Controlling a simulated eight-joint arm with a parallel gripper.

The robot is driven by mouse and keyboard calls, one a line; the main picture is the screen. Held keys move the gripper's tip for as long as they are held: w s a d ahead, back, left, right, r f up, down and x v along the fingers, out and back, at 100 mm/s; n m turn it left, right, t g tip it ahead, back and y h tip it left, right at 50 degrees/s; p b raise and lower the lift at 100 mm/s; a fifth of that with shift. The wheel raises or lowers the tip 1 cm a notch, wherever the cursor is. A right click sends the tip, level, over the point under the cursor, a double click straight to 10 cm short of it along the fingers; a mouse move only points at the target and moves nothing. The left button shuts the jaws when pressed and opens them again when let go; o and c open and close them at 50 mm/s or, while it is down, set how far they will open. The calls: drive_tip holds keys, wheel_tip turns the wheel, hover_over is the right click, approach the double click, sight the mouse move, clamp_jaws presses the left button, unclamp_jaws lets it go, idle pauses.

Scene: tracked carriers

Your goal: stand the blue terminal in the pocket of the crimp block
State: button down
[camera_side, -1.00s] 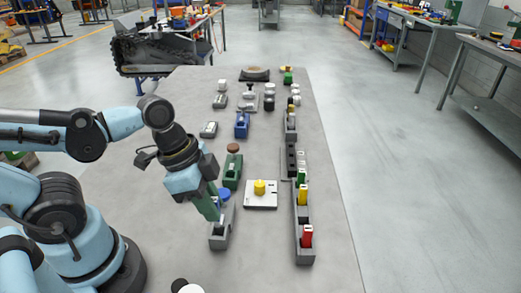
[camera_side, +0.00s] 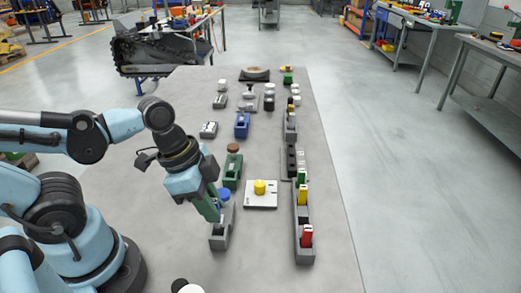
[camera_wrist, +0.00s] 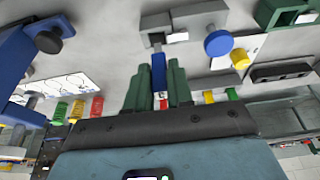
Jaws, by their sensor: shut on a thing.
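The grey crimp block (camera_side: 219,242) stands on the table, with a blue round knob (camera_side: 224,194) at its far end. In the wrist view the crimp block (camera_wrist: 190,18) and its blue knob (camera_wrist: 218,43) are beyond the fingertips. My gripper (camera_side: 215,215) has green fingers and reaches down at the block. In the wrist view my gripper (camera_wrist: 159,72) is shut on the blue terminal (camera_wrist: 159,76), whose thin grey end points at the block. The fingers hide much of the terminal. I cannot tell whether its end is inside the pocket or just above it.
A white plate with a yellow knob (camera_side: 260,187) lies right of the block. A green block (camera_side: 232,172) stands behind it. A long grey rack (camera_side: 304,240) with red, yellow and green terminals runs along the right. The table's front middle is clear.

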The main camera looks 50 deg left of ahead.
drive_tip(key=shift+f, duration=1.5)
idle(1.8)
drive_tip(key=c, duration=0.9)
unclamp_jaws()
drive_tip(key=shift+o, duration=0.4)
drive_tip(key=o, duration=0.4)
drive_tip(key=shift+r, duration=3.5)
